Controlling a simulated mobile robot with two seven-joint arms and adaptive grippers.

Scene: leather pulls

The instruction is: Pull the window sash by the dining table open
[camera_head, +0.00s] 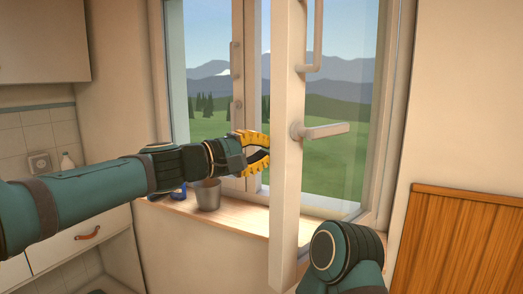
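The window sash (287,190) stands swung inward, its pale free edge upright in front of the sill and its glass to the right. A lever handle (325,130) sticks out from the sash to the right. My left gripper (268,149) has yellow fingers spread apart, just left of the sash's free edge. Its fingertips meet or pass behind that edge in the picture; I cannot tell whether they touch. Nothing shows between the fingers. My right arm shows at the lower right, but its gripper is out of view. The dining table is not visible.
A metal cup (207,195) and a small blue object (180,191) stand on the wooden sill (235,214) below my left forearm. The other window part has its own handle (237,68). A wooden panel (465,245) is at right. Cabinets and a drawer (85,240) are at left.

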